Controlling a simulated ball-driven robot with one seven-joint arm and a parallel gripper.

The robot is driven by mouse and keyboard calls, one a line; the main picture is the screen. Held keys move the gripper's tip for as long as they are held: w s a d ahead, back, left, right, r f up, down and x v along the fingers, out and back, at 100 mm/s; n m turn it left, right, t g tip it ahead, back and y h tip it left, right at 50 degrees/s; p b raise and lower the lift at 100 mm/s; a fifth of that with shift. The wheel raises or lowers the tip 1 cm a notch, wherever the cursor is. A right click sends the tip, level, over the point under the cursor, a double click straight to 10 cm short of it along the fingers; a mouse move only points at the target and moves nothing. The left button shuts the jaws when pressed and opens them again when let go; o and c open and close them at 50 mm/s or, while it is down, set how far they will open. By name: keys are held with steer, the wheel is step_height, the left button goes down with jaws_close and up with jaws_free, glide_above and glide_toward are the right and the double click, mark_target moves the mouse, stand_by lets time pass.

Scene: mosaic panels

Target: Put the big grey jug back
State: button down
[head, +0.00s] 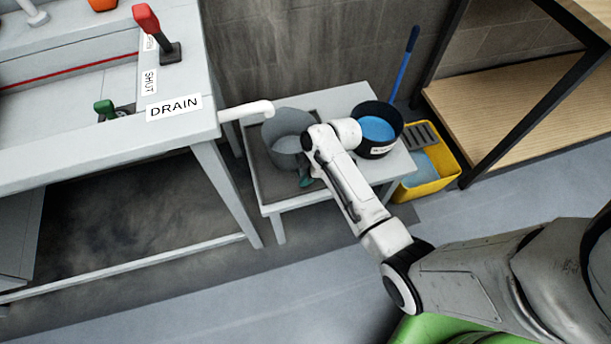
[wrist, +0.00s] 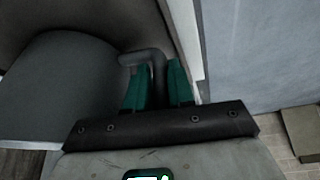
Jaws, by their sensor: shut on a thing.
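The big grey jug (head: 284,128) stands upright on a dark mat or tray (head: 275,185) on a small grey table, close to the end of a white spout. I see into its open top, but cannot tell whether it holds liquid. My gripper (head: 305,181) is at the jug's near side, mostly hidden by my arm in the head view. In the wrist view, the teal fingers of my gripper (wrist: 160,85) are shut on the jug's handle (wrist: 150,56). The jug's rounded body (wrist: 60,90) fills the left of that view.
A black bucket of blue liquid (head: 378,132) stands right of the jug, behind my wrist. A yellow mop bucket (head: 440,180) stands on the floor further right. The white spout (head: 246,110) juts from the bench marked DRAIN (head: 174,107). A wooden shelf (head: 515,120) is at the right.

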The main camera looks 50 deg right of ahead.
steer(key=shift+f, duration=0.2)
steer(key=c, duration=1)
jaws_free()
steer(key=p+v, duration=0.3)
steer(key=v, duration=0.9)
steer(key=s+a+r+m+g+h, duration=0.1)
steer(key=s+a+m, duration=0.2)
steer(key=s, duration=0.2)
steer(key=s+a+r+m+h, duration=0.1)
steer(key=s+a+m, duration=0.2)
steer(key=s+a, duration=0.1)
steer(key=s+a+r+m+g+h, duration=0.1)
steer(key=s+a+m, duration=0.2)
steer(key=s, duration=0.3)
steer(key=shift+s+a+r+g, duration=0.3)
steer(key=shift+s+a+r, duration=0.1)
steer(key=shift+a, duration=0.1)
